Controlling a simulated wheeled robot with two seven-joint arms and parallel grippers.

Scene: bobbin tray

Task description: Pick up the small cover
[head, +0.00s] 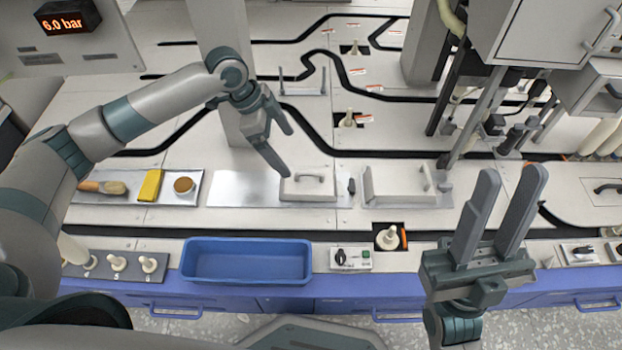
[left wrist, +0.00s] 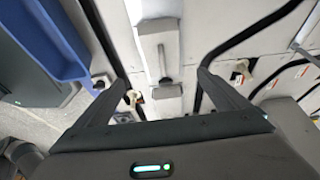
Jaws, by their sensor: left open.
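The small cover (head: 308,188) is a light grey, low block with a bar handle on top. It sits on a metal plate at the middle of the bench in the head view. My left gripper (head: 287,154) is open above it, its lower fingertip close to the cover's left end. In the left wrist view a pale handled piece, apparently the cover (left wrist: 151,50), lies beyond and between the spread fingers (left wrist: 163,78). Nothing is between those fingers. My right gripper (head: 513,172) is open and empty, pointing up at the right, away from the cover.
A pale open-topped housing (head: 405,190) stands just right of the cover. A blue tray (head: 247,282) is at the bench's front edge, with a switch box (head: 351,259) beside it. A tray (head: 118,192) with a brush, yellow block and round pot lies left. A grey post (head: 222,60) rises behind.

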